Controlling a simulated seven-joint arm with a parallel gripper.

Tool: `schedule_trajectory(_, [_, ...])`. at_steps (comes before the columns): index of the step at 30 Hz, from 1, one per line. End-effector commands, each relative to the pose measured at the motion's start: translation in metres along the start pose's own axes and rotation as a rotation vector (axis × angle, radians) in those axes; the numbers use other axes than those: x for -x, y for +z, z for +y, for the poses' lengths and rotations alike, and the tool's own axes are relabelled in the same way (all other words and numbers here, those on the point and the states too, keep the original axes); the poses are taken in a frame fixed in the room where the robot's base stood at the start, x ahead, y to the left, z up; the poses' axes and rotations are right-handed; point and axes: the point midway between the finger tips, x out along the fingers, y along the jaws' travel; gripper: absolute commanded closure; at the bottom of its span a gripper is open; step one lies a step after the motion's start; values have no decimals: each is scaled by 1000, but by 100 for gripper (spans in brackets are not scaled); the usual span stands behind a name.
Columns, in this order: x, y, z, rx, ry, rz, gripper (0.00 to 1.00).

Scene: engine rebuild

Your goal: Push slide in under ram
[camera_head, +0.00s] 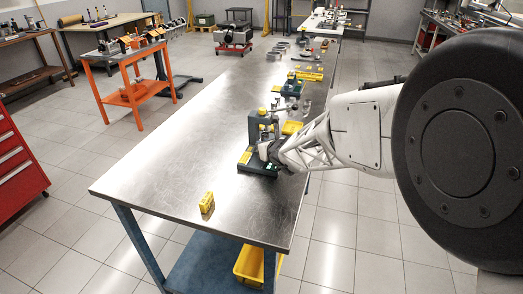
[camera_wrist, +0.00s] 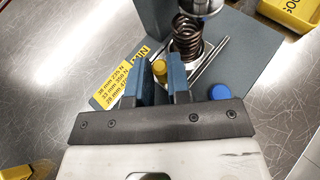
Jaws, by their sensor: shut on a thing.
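The press (camera_head: 262,128) stands on its dark green base at the right edge of the steel table. In the wrist view a coil spring (camera_wrist: 187,38) stands upright on the silver slide (camera_wrist: 211,47), which lies between thin rails. The rounded metal end of the ram (camera_wrist: 203,7) shows at the top edge, close to the spring's top; I cannot tell whether they are exactly in line. My gripper (camera_wrist: 164,88) is shut on the slide's yellow knob (camera_wrist: 159,70), held between two blue fingers. In the head view my gripper (camera_head: 270,153) is at the press, its fingertips partly hidden.
A yellow force label (camera_wrist: 124,76) lies on the base, with a blue knob (camera_wrist: 220,92) right of my fingers. A yellow bin (camera_wrist: 292,12) stands at the upper right. A small yellow block (camera_head: 207,203) sits on the table's near part; the table's left side is clear.

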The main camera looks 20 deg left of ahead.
Motion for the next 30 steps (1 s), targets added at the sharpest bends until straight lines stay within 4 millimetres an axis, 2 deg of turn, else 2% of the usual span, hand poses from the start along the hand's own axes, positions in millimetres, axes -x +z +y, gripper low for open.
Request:
schedule_trajectory(7, [-12, 7, -13, 0, 1, -3, 100])
schedule_trajectory(18, [-14, 8, -17, 0, -1, -4, 100])
schedule_trajectory(19, [-14, 8, -17, -1, -2, -4, 79])
schedule_trajectory(23, [-14, 8, -16, 0, -1, -3, 59])
schedule_trajectory(24, [-14, 7, -16, 0, -1, -3, 57])
schedule_trajectory(30, [-14, 7, -15, 0, 0, -2, 57])
